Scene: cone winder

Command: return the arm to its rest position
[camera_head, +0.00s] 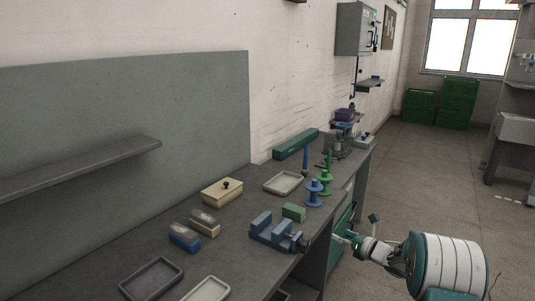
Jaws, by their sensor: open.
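My gripper (357,231) is at the lower right, beside the front edge of the workbench (90,268). It looks small and dark, with its jaws apart and nothing seen between them. My arm runs from it to the right, over the floor, and ends in a large white and teal cylinder in front. The gripper is to the right of the blue vise and apart from the things on the bench top. The lower part of the arm is cut off by the picture edge.
On the bench are a blue vise (268,232), blue (313,190) and green (327,180) spool stands, brushes (204,221), a beige box (222,192) and trays (151,279). Green crates (458,101) stand at the back. The floor (425,175) right of the bench is clear.

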